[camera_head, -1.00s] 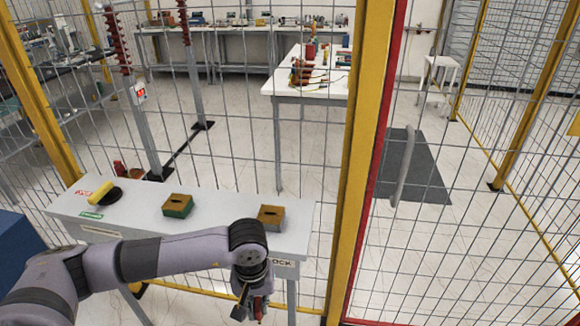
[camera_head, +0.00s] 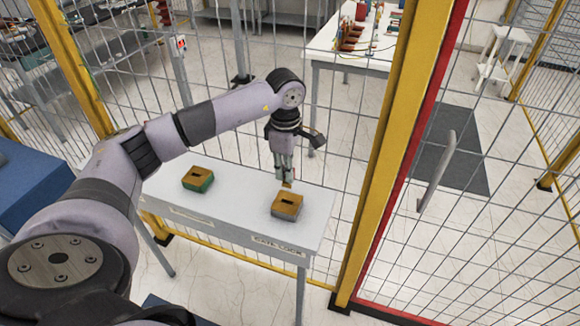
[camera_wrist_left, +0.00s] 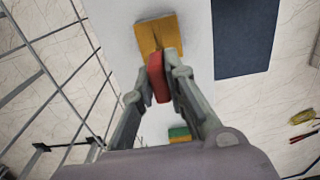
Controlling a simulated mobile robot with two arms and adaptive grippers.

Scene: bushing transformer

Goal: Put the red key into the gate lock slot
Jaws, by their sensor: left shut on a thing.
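The gate lock block (camera_head: 288,205), with an orange-brown top, a dark slot and a grey base, sits at the right end of the white table above a "GATE LOCK" label. My left gripper (camera_head: 284,178) points down just behind it, above the table. In the left wrist view, my left gripper (camera_wrist_left: 163,82) is shut on the red key (camera_wrist_left: 156,76). There, the key is close to the orange top of the gate lock block (camera_wrist_left: 152,32); I cannot tell if they touch. The key is mostly hidden in the head view. My right gripper is not in view.
A second block (camera_head: 198,179) with a green base and a slot sits left on the white table (camera_head: 240,218). A wire fence with yellow posts (camera_head: 392,150) runs behind the table. The red-framed gate with a grey handle (camera_head: 437,172) is to the right.

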